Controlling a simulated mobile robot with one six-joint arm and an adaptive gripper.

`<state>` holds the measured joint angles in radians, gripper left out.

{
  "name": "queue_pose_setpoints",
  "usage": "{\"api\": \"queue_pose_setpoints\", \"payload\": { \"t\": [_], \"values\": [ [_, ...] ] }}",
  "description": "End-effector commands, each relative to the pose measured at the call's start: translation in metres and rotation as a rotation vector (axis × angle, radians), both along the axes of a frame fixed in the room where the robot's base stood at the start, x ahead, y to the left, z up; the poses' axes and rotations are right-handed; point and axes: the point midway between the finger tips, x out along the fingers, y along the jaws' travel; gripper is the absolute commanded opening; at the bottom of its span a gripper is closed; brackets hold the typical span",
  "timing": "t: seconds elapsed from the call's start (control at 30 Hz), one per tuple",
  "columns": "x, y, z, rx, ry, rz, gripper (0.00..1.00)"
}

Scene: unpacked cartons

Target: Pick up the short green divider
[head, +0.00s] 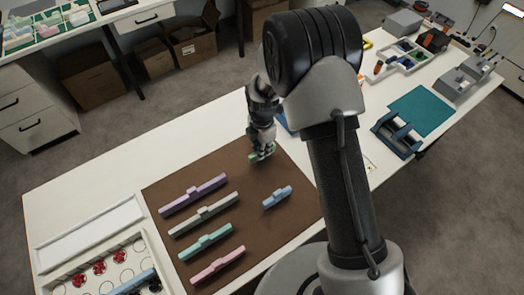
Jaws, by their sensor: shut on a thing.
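The short green divider (257,157) is in my gripper (262,151), over the far part of the brown mat (245,225). My gripper is shut on it, and the fingers hide part of it. Only its left end and lower edge show clearly. I cannot tell whether it touches the mat or hangs just above it.
On the mat lie a purple divider (193,196), a grey one (203,216), a teal one (205,243), a pink one (217,266) and a short blue one (277,197). A white tray (85,242) is at the left. A blue stand (397,135) is right of my arm.

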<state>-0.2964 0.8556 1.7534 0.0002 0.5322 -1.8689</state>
Motion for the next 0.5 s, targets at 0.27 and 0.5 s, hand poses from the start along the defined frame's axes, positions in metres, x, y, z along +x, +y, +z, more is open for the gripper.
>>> {"api": "queue_pose_setpoints", "payload": {
  "t": [0.27, 0.5],
  "values": [
    [0.001, 0.000, 0.073, 0.001, -0.005, 0.000, 0.00],
    [0.001, 0.000, 0.134, 0.001, -0.004, 0.000, 0.00]
  ]
}}
